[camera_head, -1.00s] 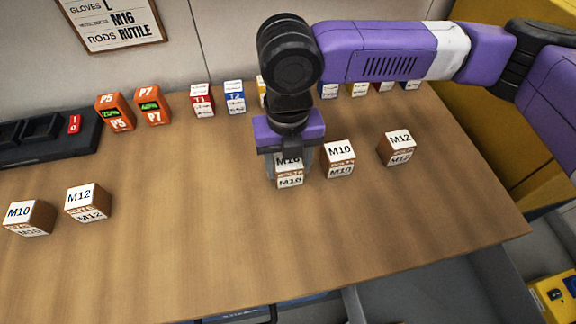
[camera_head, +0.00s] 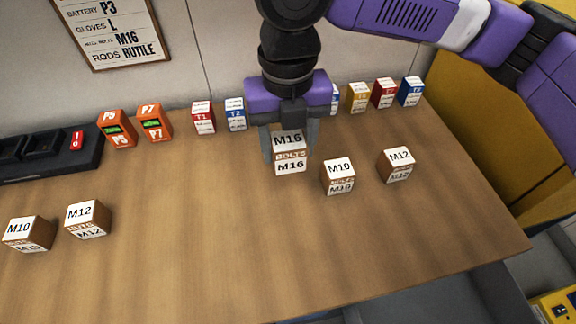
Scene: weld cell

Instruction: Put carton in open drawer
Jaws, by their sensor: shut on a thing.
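The carton in my gripper is a brown and white box marked M16 BOLTS (camera_head: 290,154). My gripper (camera_head: 291,150) points down, shut on this carton, with a finger at its left and right sides. The carton appears raised above the table. Other cartons stand on the table: M10 bolts (camera_head: 338,176) and M12 (camera_head: 396,164) to the right, M10 nuts (camera_head: 27,233) and M12 nuts (camera_head: 88,219) at the left. No open drawer can be made out clearly; only grey parts show below the table's front edge.
Orange batteries P5 (camera_head: 117,128) and P7 (camera_head: 154,122), a black charger (camera_head: 50,156) and several small coloured boxes, such as T1 (camera_head: 203,118), line the back of the wooden table (camera_head: 200,270). A sign (camera_head: 110,30) hangs on the wall. The front middle is clear.

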